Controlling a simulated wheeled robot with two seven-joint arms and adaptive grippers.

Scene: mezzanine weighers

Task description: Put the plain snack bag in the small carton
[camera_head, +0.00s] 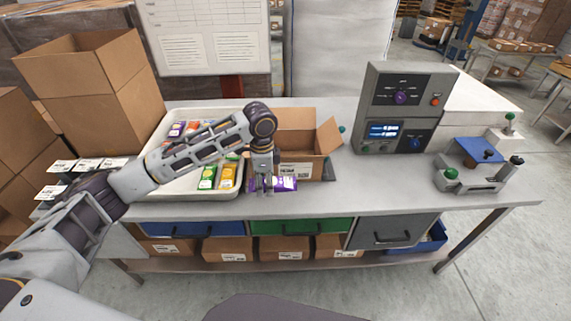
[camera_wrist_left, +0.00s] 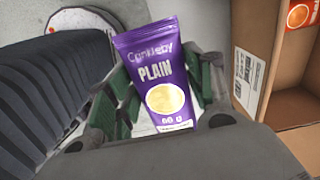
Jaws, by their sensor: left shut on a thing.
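The plain snack bag (camera_wrist_left: 163,85) is purple, with "PLAIN" and a pale round picture on its front. In the head view it shows as a purple shape (camera_head: 287,184) at the front of the small carton. My left gripper (camera_head: 265,188) is shut on the bag, in front of the carton's left part; its fingers lie on both sides of the bag in the wrist view (camera_wrist_left: 165,95). The small carton (camera_head: 318,170) is open-topped, with a flap out to the right. An orange item (camera_wrist_left: 299,15) shows inside it. My right gripper is not in view.
A white tray (camera_head: 178,188) with several colourful bags, green and yellow among them, lies left of the carton. A grey control unit (camera_head: 403,105) and a blue-topped device (camera_head: 478,152) stand to the right. The bench (camera_head: 400,196) is clear in front of them.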

